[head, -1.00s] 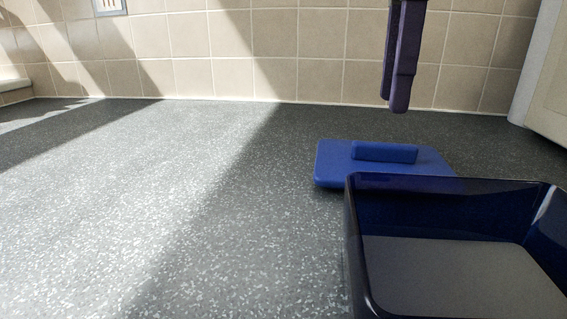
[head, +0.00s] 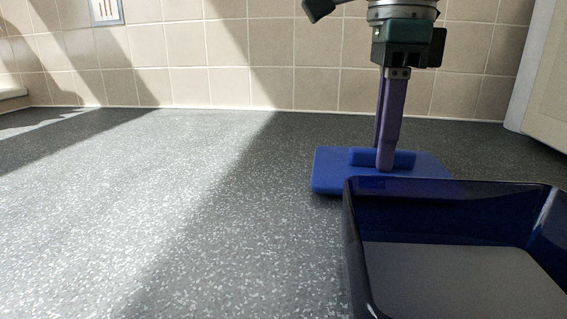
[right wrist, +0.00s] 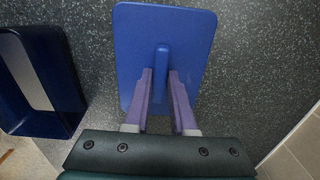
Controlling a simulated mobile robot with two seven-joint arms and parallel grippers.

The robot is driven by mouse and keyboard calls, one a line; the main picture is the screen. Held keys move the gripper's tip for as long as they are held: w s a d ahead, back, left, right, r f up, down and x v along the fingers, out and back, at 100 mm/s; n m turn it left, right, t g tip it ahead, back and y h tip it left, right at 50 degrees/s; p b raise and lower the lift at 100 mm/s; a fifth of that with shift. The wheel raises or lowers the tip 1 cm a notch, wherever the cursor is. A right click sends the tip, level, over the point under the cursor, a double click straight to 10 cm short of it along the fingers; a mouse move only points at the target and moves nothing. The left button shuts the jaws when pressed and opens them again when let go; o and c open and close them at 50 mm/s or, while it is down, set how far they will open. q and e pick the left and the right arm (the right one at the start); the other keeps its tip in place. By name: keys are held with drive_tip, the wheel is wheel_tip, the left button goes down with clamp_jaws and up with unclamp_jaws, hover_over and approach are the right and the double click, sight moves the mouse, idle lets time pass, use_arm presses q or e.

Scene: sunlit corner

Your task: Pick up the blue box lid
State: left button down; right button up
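The blue box lid (head: 330,172) lies flat on the speckled grey counter behind the open box, with its raised bar handle (head: 362,157) on top. In the right wrist view the lid (right wrist: 190,45) shows from above, its handle (right wrist: 161,62) between my fingers. My right gripper (head: 384,165) points down at the lid from above. In the right wrist view my right gripper (right wrist: 163,75) is open, one purple finger on each side of the handle, with gaps visible. My left gripper is in no view.
The dark blue open box (head: 352,250) stands in front of the lid at the right and looks empty; it also shows in the right wrist view (right wrist: 62,75). A tiled wall (head: 230,85) runs behind. The counter (head: 150,200) at left is clear.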

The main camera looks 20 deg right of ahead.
clamp_jaws()
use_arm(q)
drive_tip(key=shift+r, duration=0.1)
use_arm(e)
drive_tip(key=shift+r, duration=0.15)
